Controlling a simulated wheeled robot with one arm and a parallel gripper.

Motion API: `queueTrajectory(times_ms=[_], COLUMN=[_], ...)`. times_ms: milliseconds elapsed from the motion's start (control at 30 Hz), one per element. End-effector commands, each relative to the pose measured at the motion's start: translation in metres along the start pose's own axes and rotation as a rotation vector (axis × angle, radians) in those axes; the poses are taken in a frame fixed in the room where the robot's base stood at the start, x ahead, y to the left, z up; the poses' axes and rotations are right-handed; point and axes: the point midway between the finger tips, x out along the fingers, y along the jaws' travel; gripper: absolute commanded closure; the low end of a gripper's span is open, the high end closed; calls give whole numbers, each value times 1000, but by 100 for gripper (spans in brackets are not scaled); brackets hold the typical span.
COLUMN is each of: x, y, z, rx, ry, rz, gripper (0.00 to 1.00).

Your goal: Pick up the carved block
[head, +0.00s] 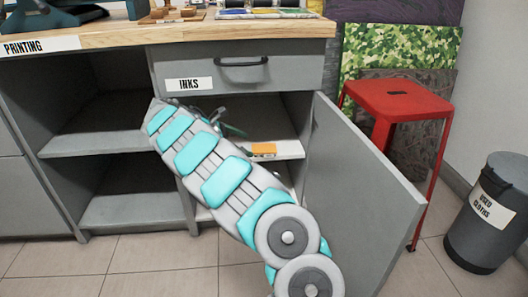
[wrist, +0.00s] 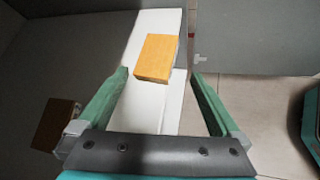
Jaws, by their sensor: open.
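An orange-yellow block (wrist: 155,58), likely the carved block, lies on a white shelf (wrist: 158,18) in the wrist view. It also shows in the head view (head: 263,150), near the shelf's front edge in the open cabinet. No carving can be made out on it. My gripper (wrist: 161,76) is open, its green fingers to the left and right of the block's near end. In the head view, my arm hides most of my gripper. A second, browner block (wrist: 52,125) sits beside the left finger in the wrist view, in shadow.
The grey cabinet door (head: 355,180) stands open to the right of my arm. A drawer labelled INKS (head: 240,75) is above the shelf. A red stool (head: 397,98) and a bin labelled USED CLOTHS (head: 487,215) stand at right. Tiled floor shows in front.

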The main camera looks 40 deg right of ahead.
Motion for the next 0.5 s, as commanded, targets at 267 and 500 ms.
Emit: queueTrajectory(times_ms=[267, 500], x=[27, 55], y=[1, 3], z=[-2, -3], rx=[-3, -1], ry=[0, 0], rz=[1, -2], gripper=[0, 0])
